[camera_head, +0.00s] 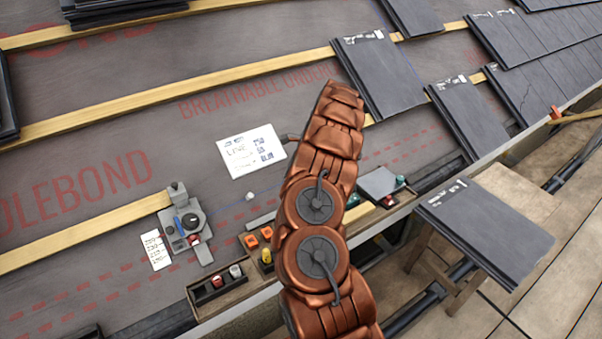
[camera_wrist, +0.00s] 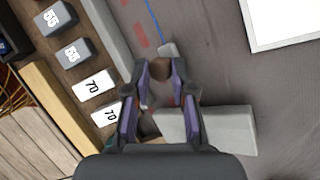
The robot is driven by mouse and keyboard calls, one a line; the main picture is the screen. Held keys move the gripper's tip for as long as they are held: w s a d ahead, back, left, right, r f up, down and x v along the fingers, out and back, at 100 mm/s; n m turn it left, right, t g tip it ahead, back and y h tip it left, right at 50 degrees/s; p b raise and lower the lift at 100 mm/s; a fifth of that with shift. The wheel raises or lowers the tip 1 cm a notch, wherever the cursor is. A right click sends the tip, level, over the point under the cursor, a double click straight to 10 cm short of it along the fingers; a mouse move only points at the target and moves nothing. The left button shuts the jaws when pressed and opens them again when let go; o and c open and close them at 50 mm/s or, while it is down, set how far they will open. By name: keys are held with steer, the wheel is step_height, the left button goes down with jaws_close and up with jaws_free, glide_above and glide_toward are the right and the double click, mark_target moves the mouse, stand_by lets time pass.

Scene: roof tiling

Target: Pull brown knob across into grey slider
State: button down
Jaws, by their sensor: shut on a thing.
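In the wrist view my gripper (camera_wrist: 160,78) is shut on a small brown knob (camera_wrist: 160,68), which sits between the two fingertips. A small light-grey piece (camera_wrist: 168,49) shows just beyond the knob, with a thin blue line running up from it. A larger pale grey block (camera_wrist: 225,130) lies to the right of and behind the fingers. I cannot tell which grey piece is the slider, or whether the knob touches either. In the head view my arm hides the fingertips and the knob.
Numbered grey and white blocks (camera_wrist: 74,53) lie along a wooden tray on the left of the wrist view. A white card (camera_head: 250,152) lies on the membrane. A grey device (camera_head: 188,228) stands further left. Wooden battens (camera_head: 170,95) and dark tiles (camera_head: 378,75) lie around.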

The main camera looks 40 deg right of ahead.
steer(key=shift+w+d+r, duration=0.1)
steer(key=shift+d, duration=0.15)
steer(key=c, duration=1)
jaws_free()
steer(key=v, duration=1.2)
steer(key=shift+d, duration=0.1)
